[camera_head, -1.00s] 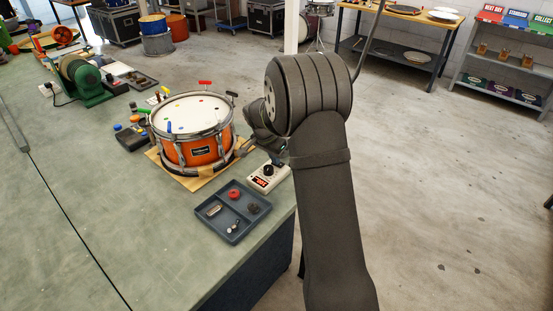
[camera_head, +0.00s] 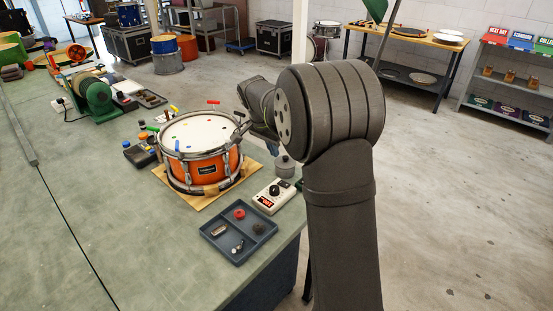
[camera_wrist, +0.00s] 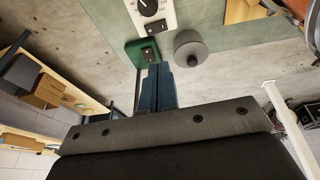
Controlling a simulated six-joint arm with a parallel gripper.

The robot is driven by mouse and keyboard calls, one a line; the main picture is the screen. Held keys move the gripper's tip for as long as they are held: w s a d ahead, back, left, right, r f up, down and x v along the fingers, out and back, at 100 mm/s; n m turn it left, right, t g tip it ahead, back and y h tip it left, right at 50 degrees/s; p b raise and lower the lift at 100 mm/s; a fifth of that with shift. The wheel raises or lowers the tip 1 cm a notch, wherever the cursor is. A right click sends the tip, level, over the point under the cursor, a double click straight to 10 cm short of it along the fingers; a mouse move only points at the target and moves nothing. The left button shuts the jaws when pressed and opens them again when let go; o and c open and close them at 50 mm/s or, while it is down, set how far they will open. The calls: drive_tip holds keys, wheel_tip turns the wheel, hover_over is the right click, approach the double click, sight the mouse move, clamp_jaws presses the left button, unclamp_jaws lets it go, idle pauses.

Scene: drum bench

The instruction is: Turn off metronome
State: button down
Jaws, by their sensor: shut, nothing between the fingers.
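The metronome (camera_head: 272,199) is a white box with a dark dial and a lit red display, near the right edge of the bench in the head view. In the wrist view only its end shows at the top, with the dial and a dark switch (camera_wrist: 157,27). My gripper (camera_wrist: 158,76) is shut and empty. Its dark blue fingertips appear just below a green box (camera_wrist: 141,50) with a small dark switch in the wrist view; contact cannot be told. In the head view my arm hides most of the gripper.
A grey cylinder (camera_wrist: 190,49) stands close beside the green box. An orange drum (camera_head: 205,171) sits on a wooden board to the left. A blue-grey tray (camera_head: 240,257) with small parts lies in front of the metronome. The bench edge is close on the right.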

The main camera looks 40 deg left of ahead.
sight(287, 185)
drive_tip(key=shift+s+r, duration=0.1)
drive_tip(key=shift+r, duration=0.25)
drive_tip(key=shift+d+r, duration=0.1)
drive_tip(key=shift+d, duration=0.55)
drive_tip(key=x, duration=1.3)
drive_tip(key=shift+s+d, duration=0.1)
drive_tip(key=shift+s, duration=0.2)
drive_tip(key=shift+f, duration=0.55)
